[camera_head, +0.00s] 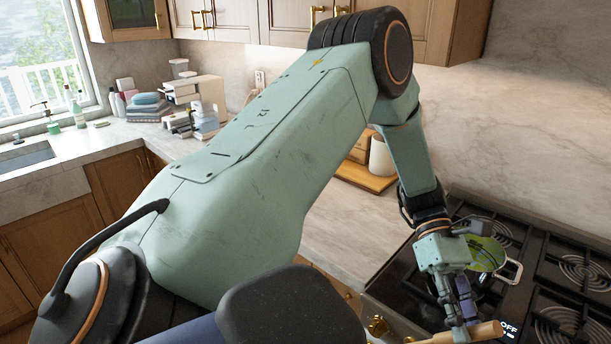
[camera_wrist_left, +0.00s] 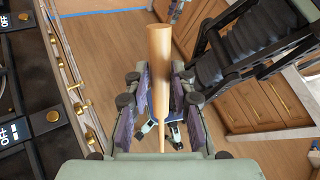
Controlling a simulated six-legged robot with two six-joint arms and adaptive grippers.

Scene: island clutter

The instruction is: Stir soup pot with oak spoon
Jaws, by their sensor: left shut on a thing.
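My left gripper (camera_head: 462,308) is low over the front of the stove at the right of the head view. It is shut on a pale wooden spoon (camera_head: 478,334), which lies roughly level and is cut off by the lower edge. In the left wrist view the spoon (camera_wrist_left: 158,65) runs lengthwise between the two purple-padded fingers of the left gripper (camera_wrist_left: 158,100). A pot with green contents (camera_head: 488,252) and a light loop handle stands on the stove just behind the gripper, partly hidden by my wrist. The spoon is outside the pot. My right gripper is not in view.
The black stove (camera_head: 565,285) has coil burners and a knobbed front. A wooden board (camera_head: 362,176) with a white canister (camera_head: 381,157) lies on the counter behind my arm. A coffee machine (camera_head: 197,100) and folded towels (camera_head: 146,110) stand farther left. Wooden floor (camera_wrist_left: 105,60) lies below the spoon.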

